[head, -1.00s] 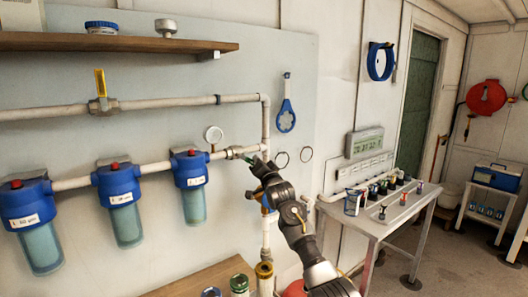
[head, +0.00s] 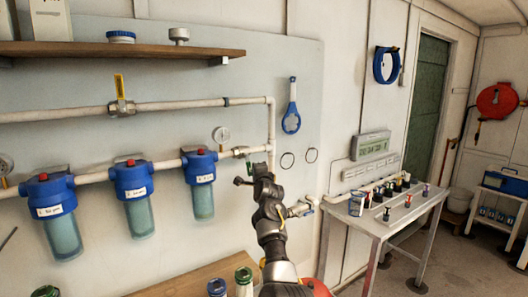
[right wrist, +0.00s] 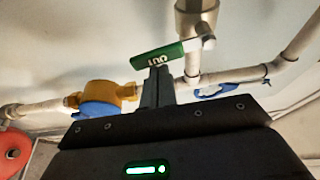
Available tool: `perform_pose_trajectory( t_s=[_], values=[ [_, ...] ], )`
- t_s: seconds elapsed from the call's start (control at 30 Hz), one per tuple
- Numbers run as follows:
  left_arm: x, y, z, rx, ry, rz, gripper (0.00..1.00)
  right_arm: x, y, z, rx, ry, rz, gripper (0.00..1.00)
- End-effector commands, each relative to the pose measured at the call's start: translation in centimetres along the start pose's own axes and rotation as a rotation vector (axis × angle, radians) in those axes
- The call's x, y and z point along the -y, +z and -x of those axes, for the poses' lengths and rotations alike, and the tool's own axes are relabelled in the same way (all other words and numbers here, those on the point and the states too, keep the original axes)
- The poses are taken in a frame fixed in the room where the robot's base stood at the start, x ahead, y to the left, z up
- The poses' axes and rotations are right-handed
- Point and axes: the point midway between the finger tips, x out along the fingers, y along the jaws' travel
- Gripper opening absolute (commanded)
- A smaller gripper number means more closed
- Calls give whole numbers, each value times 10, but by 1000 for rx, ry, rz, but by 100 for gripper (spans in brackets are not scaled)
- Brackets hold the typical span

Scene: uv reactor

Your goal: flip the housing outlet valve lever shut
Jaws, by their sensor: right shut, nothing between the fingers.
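The outlet valve (head: 240,152) sits on the pipe to the right of the three filter housings. Its green lever (right wrist: 170,54), marked OUT, shows in the right wrist view, joined to the pale valve body (right wrist: 195,20) at its right end. In the head view I cannot make out the lever clearly near my gripper. My right gripper (head: 261,169) is just below and right of the valve. In the right wrist view its shut, empty fingers (right wrist: 158,84) overlap the lever's lower edge; I cannot tell whether they touch. My left gripper is not in view.
Blue filter housings (head: 133,181) hang to the left, with a pressure gauge (head: 221,134) beside the valve. A yellow-handled valve (head: 119,88) is on the upper pipe. A blue wrench (head: 291,118) hangs to the right. A yellow and blue meter (right wrist: 100,97) shows below the lever.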

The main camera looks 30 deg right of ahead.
Motion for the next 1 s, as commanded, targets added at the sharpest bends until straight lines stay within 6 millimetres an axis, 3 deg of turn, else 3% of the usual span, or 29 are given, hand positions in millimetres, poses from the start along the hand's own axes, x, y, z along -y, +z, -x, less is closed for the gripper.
perform_pose_trajectory(
  t_s=[0.4,0.83,1.0],
  values=[
    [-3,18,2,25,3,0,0,0,4,2,2,28,-83,0],
    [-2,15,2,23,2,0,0,-1,2,3,-1,29,-83,0],
    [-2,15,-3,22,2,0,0,-3,-8,-1,-3,30,-84,0]
  ],
)
